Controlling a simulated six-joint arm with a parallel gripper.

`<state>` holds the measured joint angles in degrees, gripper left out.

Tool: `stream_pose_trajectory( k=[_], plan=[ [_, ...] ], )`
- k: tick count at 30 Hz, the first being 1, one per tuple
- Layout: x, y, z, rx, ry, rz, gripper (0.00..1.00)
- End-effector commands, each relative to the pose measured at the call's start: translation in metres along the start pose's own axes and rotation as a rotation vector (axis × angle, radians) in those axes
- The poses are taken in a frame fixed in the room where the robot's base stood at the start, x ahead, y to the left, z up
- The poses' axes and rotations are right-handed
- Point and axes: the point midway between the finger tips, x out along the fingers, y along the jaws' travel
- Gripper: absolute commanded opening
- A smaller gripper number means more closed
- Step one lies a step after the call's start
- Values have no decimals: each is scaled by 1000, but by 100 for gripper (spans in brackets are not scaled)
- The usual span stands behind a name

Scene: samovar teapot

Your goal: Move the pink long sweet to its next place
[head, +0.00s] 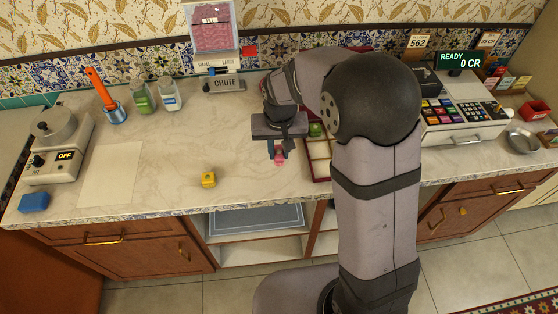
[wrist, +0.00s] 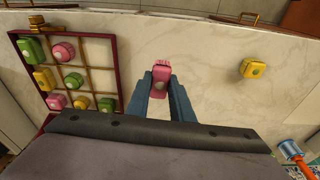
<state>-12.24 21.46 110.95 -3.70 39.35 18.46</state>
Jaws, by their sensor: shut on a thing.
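My gripper (head: 279,146) is shut on the pink long sweet (wrist: 161,73), which shows between the two blue-grey fingers in the wrist view. In the head view the pink sweet (head: 280,158) hangs below the fingers, just left of the sweets tray. Whether it touches the counter I cannot tell. The dark red-rimmed tray (wrist: 114,62) with a gold grid is at the left in the wrist view. It holds several green, pink and yellow sweets; the upper-right cells look empty. In the head view my arm hides most of the tray (head: 309,167).
A yellow sweet (head: 208,179) lies alone on the counter, left of my gripper. The middle counter is mostly clear.

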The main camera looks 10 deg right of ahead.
Motion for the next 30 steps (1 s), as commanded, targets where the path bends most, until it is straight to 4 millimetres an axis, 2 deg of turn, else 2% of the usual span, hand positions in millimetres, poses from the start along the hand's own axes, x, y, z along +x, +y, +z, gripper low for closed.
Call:
stream_pose_trajectory(
  k=[4,11,14,20,24,26,30],
  plan=[
    [-11,0,-2,0,2,-1,0],
    [-14,8,-4,19,-1,3,0],
    [-10,24,-5,56,-2,9,0],
    [8,80,-9,189,-4,29,0],
    [15,121,-32,296,-1,45,0],
    [16,134,-43,321,1,48,0],
    [12,143,-66,280,2,41,0]
  ],
)
